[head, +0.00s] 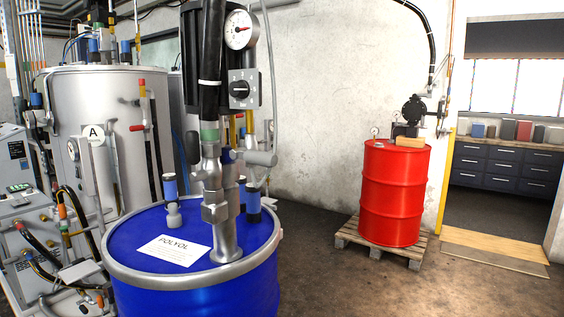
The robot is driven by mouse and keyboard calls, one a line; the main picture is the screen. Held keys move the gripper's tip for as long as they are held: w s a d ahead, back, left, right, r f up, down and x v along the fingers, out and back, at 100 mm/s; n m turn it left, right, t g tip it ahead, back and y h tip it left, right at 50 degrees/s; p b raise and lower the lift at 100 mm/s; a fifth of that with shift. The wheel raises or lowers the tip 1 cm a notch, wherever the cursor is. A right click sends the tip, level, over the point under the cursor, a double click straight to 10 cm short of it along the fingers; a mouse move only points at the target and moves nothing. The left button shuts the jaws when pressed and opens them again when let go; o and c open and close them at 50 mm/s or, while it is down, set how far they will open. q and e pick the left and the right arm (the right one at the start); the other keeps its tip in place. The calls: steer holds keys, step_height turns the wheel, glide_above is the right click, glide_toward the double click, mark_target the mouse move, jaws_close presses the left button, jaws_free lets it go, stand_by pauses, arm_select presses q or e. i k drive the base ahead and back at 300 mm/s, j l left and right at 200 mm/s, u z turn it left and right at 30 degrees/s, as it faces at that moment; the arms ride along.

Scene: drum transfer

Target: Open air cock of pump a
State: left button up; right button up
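A pump (214,150) stands upright in the lid of the blue drum (195,296), which has a white POLYOL label (173,249). A round letter A sign (93,134) is on the silver tank behind. Neither of my grippers shows.
A red drum (394,195) stands on a wooden pallet (378,241) at the right. The silver tank (75,95) and pipework crowd the left. Concrete floor (330,285) is clear between the drums. A doorway with drawers (505,170) is at the far right.

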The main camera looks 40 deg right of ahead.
mark_target(267, 160)
steer(key=z, duration=1.05)
steer(key=k+j+u, duration=0.1)
steer(key=j+u, duration=0.25)
